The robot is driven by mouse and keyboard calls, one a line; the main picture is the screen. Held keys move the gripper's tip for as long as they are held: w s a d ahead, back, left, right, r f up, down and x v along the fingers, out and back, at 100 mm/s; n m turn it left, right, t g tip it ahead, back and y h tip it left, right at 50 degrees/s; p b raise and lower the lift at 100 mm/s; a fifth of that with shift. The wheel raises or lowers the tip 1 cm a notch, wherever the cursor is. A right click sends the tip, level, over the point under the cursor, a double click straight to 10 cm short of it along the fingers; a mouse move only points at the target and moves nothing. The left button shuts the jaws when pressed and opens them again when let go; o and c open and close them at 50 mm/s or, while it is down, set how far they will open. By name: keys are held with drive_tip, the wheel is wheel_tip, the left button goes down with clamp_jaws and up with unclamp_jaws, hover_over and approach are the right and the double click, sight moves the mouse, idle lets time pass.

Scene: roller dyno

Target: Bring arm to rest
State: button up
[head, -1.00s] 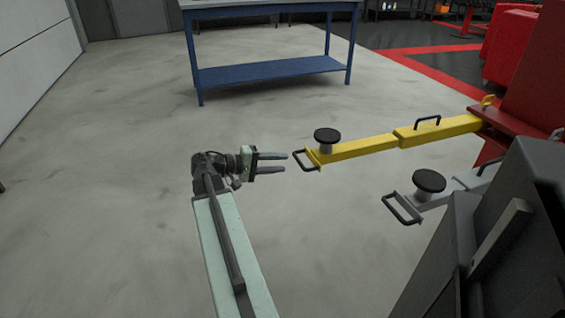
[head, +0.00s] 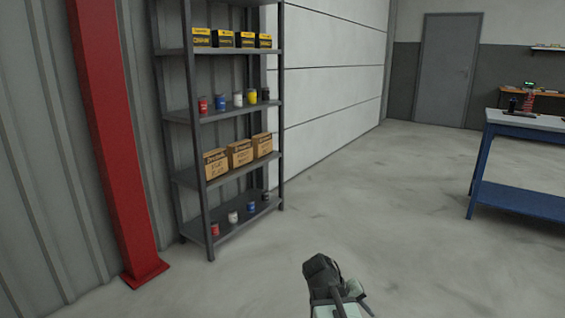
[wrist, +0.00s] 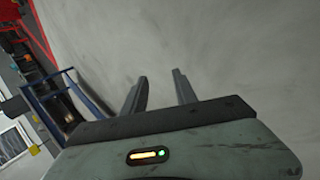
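My gripper (wrist: 158,88) shows in the wrist view with its two dark fingers apart and nothing between them. Beyond the fingers there is bare grey concrete floor. In the head view only part of my arm (head: 330,285) shows at the bottom edge, to the right of the middle. The gripper's fingers cannot be made out there.
A grey shelf unit (head: 228,160) with cans and boxes stands against the left wall beside a red post (head: 115,150). A blue workbench (head: 520,165) is at the right. The floor (head: 390,215) between them is clear. A grey door (head: 447,70) is at the back.

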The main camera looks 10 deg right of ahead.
drive_tip(key=a+f+n+t+y+p, duration=0.2)
drive_tip(key=a+y, duration=0.6)
drive_tip(key=a, duration=1.2)
wheel_tip(320, 180, up, 37)
drive_tip(key=g+p, duration=0.1)
drive_tip(key=p, duration=3.5)
drive_tip(key=shift+d+f+m+h+p, duration=0.15)
drive_tip(key=shift+d+m+h+p, duration=0.15)
drive_tip(key=shift+d+m+p, duration=0.1)
drive_tip(key=shift+f, duration=0.15)
